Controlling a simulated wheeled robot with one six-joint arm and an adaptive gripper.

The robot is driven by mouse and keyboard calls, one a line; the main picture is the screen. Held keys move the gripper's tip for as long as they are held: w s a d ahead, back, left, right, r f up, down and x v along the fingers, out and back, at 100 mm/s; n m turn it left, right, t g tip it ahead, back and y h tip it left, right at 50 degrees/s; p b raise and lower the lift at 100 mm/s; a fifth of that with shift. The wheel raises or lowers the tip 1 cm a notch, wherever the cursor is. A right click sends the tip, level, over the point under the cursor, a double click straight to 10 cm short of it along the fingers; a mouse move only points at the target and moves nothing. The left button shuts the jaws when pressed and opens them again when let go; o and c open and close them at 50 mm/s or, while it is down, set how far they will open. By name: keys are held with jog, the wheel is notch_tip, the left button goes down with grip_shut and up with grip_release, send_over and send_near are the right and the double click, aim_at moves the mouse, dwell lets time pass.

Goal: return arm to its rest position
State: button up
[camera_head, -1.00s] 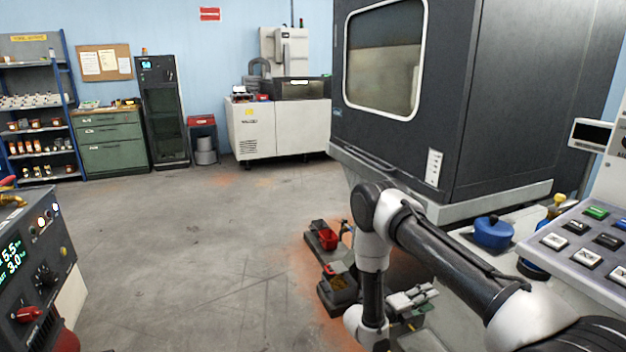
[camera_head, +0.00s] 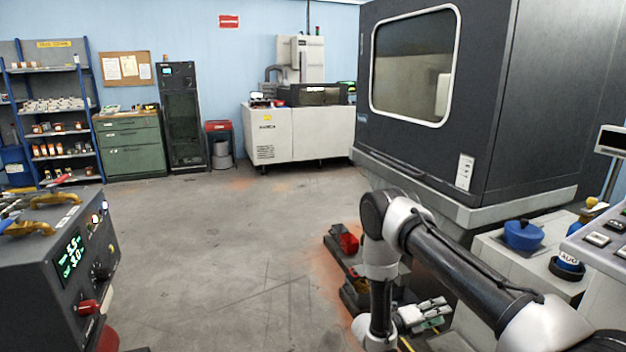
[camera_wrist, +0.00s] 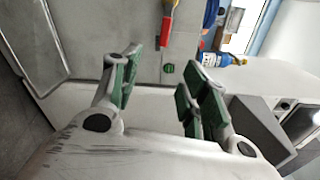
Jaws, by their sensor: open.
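My gripper (camera_wrist: 158,92) shows in the wrist view with its two green-padded fingers apart and nothing between them. In the head view my gripper (camera_head: 428,314) hangs low at the end of my folded arm, at the lower right. It is in front of the pale bench by the large dark machine (camera_head: 540,90), and its fingers there are small and partly hidden by my arm. Beyond the fingers, the wrist view shows a grey panel and a tool with a red and yellow handle (camera_wrist: 167,20), apart from the fingers.
A dark control box (camera_head: 60,260) with green digits stands at the left. A blue-lidded pot (camera_head: 523,235) sits on the bench at the right, near a button panel (camera_head: 600,240). Red and black items (camera_head: 346,240) lie on the floor beside the machine. The middle floor is clear.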

jog(key=s+d+r+m+g+y, duration=0.1)
jog(key=s+d+r+m+g, duration=0.15)
jog(key=s+m+g, duration=0.35)
jog(key=s+d+r+m+g, duration=0.1)
jog(key=s+r+m+g, duration=0.25)
jog(key=s+m, duration=0.3)
jog(key=s+a+r+m+t+y, duration=0.1)
jog(key=s+r+m+t+y, duration=0.2)
jog(key=r, duration=1)
jog(key=s+a+r+m+t+y, duration=0.2)
jog(key=s+r+m+y, duration=0.5)
jog(key=r+m, duration=0.6)
jog(key=s+a+r+m+t+y, duration=0.2)
jog(key=s+r+m+y, duration=0.3)
jog(key=r, duration=0.8)
jog(key=s+m+t, duration=0.1)
jog(key=s+m, duration=0.2)
jog(key=shift+a+r+t+y, duration=0.15)
jog(key=shift+r+t+y, duration=0.05)
jog(key=shift+t+y, duration=0.2)
